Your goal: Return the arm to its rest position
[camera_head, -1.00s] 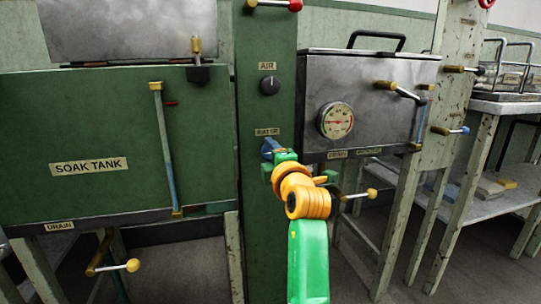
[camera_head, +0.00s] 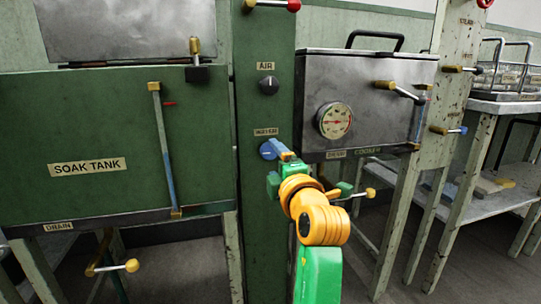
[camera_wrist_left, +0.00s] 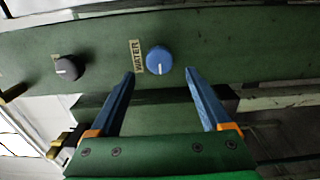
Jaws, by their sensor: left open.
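My left gripper (camera_head: 278,150) is at the green panel in the middle of the head view, its blue finger beside the blue WATER knob (camera_head: 266,151). In the left wrist view my left gripper (camera_wrist_left: 160,73) is open, its two blue fingers apart. The blue knob (camera_wrist_left: 159,60) shows between and beyond the fingertips, with nothing held. My green and orange left arm (camera_head: 312,210) reaches up from the bottom. My right gripper is not in view.
The green soak tank (camera_head: 110,130) stands left of the panel (camera_head: 265,50). The steel cooker (camera_head: 395,125) with a round gauge (camera_head: 334,121) stands to the right. A lever with a yellow knob (camera_head: 370,193) is close to the arm. A black AIR knob (camera_head: 268,86) sits above.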

